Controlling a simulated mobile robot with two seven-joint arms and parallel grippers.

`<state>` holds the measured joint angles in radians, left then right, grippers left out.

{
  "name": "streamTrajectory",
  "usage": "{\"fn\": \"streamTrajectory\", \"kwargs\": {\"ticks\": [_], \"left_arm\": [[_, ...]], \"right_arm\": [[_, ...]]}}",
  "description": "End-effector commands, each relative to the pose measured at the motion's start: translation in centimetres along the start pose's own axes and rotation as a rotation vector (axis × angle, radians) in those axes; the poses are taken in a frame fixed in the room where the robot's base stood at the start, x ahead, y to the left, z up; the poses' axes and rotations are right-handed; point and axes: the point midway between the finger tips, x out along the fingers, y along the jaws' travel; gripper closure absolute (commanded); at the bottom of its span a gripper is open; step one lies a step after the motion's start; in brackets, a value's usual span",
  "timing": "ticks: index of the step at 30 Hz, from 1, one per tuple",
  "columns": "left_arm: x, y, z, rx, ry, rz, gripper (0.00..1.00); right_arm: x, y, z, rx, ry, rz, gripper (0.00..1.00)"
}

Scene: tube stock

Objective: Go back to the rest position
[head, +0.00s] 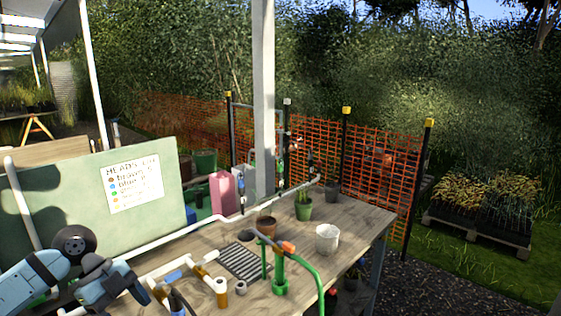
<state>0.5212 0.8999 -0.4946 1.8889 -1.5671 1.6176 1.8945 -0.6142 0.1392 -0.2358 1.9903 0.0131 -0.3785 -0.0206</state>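My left arm, blue and black, comes in at the lower left, beside the green board and over the near left part of the workbench. Its links and a round black joint show, but I cannot make out its gripper's fingers. My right arm and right gripper do not show. The wooden workbench (350,222) runs from the lower left to the middle right.
On the bench stand a white pot (327,239), a green cactus pot (303,208), a brown pot (266,226), a black grate (246,262), pipe pieces (221,290) and a green hose (317,275). A green board (90,205) bears a written sheet (134,181). Orange netting (380,165) stands behind.

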Motion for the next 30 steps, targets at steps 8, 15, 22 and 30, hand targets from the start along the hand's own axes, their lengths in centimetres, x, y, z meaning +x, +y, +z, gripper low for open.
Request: {"fn": "streamTrajectory", "kwargs": {"ticks": [8, 15, 22, 30], "left_arm": [[7.1, -0.5, -9.1, 0.22, 0.578, -0.269, 0.33], [9.6, -1.1, -13.5, 0.046, 0.99, -0.873, 0.33], [15.1, 1.9, -7.8, -0.563, 0.811, -1.324, 0.33], [25.8, 12.3, -3.6, -1.121, 0.373, -1.19, 0.33]], "right_arm": [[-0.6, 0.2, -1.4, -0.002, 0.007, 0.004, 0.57], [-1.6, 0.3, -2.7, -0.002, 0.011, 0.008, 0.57], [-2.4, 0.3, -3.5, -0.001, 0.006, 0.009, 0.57], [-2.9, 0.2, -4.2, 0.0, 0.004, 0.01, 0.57]]}}
